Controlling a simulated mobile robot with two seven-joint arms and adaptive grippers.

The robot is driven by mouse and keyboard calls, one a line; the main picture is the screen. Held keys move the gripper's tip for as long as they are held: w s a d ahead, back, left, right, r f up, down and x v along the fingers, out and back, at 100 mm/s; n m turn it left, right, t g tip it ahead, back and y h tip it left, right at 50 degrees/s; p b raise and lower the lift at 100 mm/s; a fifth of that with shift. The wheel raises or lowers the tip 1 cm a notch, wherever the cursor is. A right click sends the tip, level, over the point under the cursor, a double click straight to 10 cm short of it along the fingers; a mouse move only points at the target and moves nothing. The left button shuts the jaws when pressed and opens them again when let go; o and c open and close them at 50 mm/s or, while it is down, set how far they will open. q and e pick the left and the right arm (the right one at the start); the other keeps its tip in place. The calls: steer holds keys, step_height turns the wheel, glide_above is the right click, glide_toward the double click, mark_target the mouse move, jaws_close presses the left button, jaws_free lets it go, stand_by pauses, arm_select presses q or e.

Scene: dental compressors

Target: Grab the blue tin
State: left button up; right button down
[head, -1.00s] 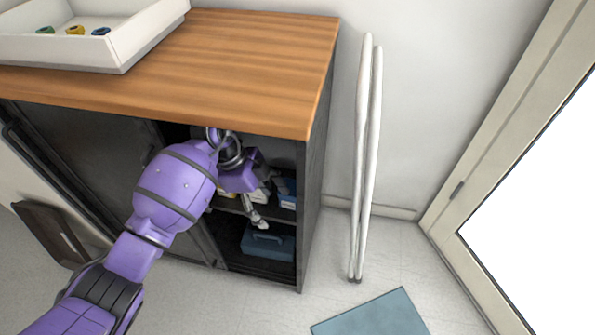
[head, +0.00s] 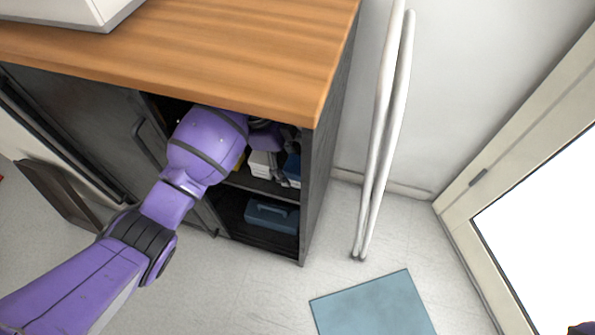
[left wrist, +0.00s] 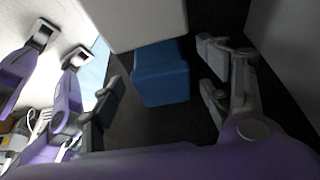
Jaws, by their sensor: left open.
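The blue tin (left wrist: 161,78) stands on the dark upper shelf inside the open cabinet, and in the head view part of it (head: 292,168) shows near the right cabinet wall. In the left wrist view my left gripper (left wrist: 160,84) is open, with one finger on each side of the tin and a visible gap to each side. Nothing is held. In the head view my left arm reaches into the cabinet and the gripper is mostly hidden by the arm and the countertop. My right gripper cannot be made out.
A white box (left wrist: 135,22) sits close beside the tin. A blue toolbox (head: 271,216) rests in the lower compartment. The wooden countertop (head: 200,50) overhangs the opening, and the dark side wall (head: 325,145) bounds it. White poles (head: 385,130) lean right of the cabinet.

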arm_select(q)
steer(key=x, duration=0.3)
steer(key=shift+b, duration=0.35)
steer(key=shift+w, duration=0.1)
steer(key=c, duration=1.4)
steer(key=shift+c, duration=0.5)
arm_select(e)
steer(key=shift+w+d+f, duration=0.1)
steer(key=shift+w+f, duration=0.25)
steer(key=shift+f, duration=0.15)
arm_select(q)
steer(key=shift+r, duration=0.2)
arm_select(e)
steer(key=shift+r, duration=0.1)
